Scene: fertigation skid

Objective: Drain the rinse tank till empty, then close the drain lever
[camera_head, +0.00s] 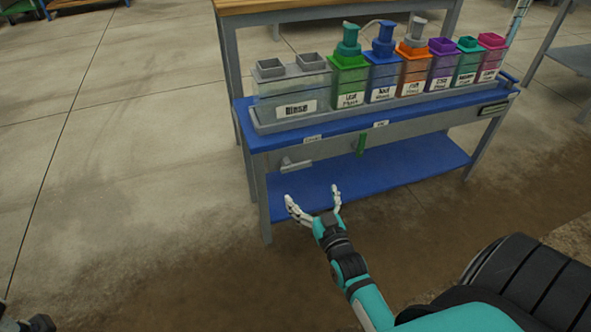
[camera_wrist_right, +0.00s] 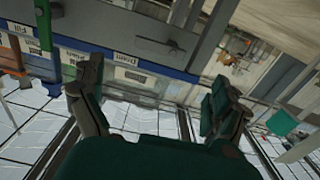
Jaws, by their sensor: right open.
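The rinse tank (camera_head: 296,86), a clear grey box with a "Rinse" label, stands at the left end of the skid's row; its water level is hard to make out. The grey drain lever (camera_head: 296,163) sits below it under the blue edge, lying roughly level and pointing right. It also shows in the right wrist view (camera_wrist_right: 160,44), near the "Drain" label. My right gripper (camera_head: 312,197) is open and empty, in front of and below the lever, apart from it. Dark parts at the bottom left corner may be my left gripper (camera_head: 40,322); its jaws are unclear.
A green lever (camera_head: 361,144) hangs down to the right of the drain lever, by the "Fill" label in the wrist view. Several coloured tanks stand right of the rinse tank. A blue lower shelf (camera_head: 400,177) is bare. The floor in front is clear.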

